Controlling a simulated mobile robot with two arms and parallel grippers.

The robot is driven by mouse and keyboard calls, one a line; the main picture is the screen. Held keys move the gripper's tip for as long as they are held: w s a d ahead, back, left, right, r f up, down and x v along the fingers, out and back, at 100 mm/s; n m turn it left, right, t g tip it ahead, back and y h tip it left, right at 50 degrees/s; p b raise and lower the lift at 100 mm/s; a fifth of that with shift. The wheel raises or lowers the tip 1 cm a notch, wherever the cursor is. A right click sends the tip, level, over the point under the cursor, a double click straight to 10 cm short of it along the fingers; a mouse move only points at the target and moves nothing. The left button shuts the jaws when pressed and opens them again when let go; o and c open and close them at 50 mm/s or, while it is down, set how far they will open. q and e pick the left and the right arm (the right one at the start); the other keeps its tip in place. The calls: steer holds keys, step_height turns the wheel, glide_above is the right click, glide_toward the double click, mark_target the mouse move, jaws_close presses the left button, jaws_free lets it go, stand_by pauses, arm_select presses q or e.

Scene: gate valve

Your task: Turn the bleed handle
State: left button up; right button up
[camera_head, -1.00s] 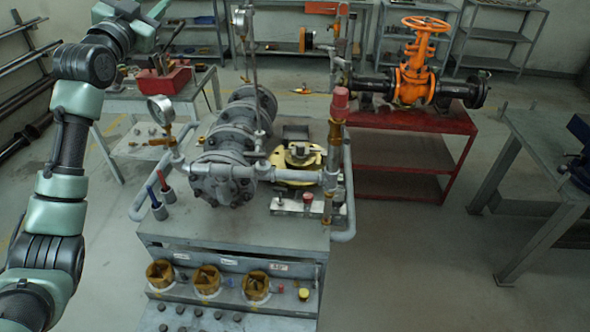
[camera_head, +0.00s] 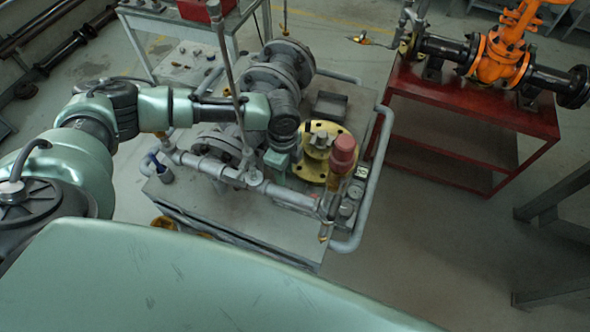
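The grey flanged valve assembly (camera_head: 268,75) stands on the bench, with a grey pipe (camera_head: 215,168) along its near side. My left arm reaches in from the left over this assembly. My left gripper (camera_head: 279,160) points down just behind the pipe, close to the yellow round flange (camera_head: 318,172). Its fingertips are hidden or too small to tell whether they are open or shut. My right gripper is out of view.
A thin upright pipe (camera_head: 226,60) rises beside my forearm. A grey pipe rail (camera_head: 375,185) bounds the bench's right side. A red stand (camera_head: 460,125) with an orange valve (camera_head: 505,50) is at the right. The floor between is clear.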

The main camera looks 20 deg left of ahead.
arm_select(q)
steer(key=f, duration=0.2)
steer(key=f+p, duration=0.1)
steer(key=f, duration=0.3)
steer(key=shift+s+f+p, duration=0.25)
steer(key=shift+f+p, duration=0.05)
steer(key=shift+f, duration=0.3)
steer(key=shift+c, duration=0.3)
jaws_close()
